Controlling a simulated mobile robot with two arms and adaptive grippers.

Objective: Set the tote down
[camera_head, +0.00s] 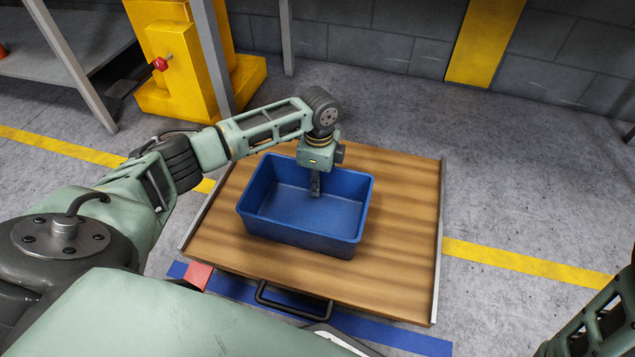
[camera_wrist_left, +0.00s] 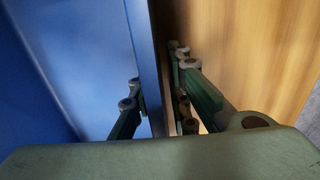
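The blue tote (camera_head: 300,237) is open and empty. It is upright over the wooden top (camera_head: 400,230), toward its left side, and appears to rest on it. My left gripper (camera_head: 316,187) points down at the tote's far wall, with one finger showing inside the tote. In the left wrist view the tote wall (camera_wrist_left: 146,60) runs between the fingers of my left gripper (camera_wrist_left: 155,85), one on each side, and they appear closed on it. The outer contact is partly hidden. My right arm enters at the lower right, but its gripper is out of view.
The wooden top has metal side edges and a black handle (camera_head: 292,303) at its near side. A yellow post (camera_head: 180,70) with a red knob and a grey shelf (camera_head: 60,50) stand behind at left. The wooden top is clear right of the tote.

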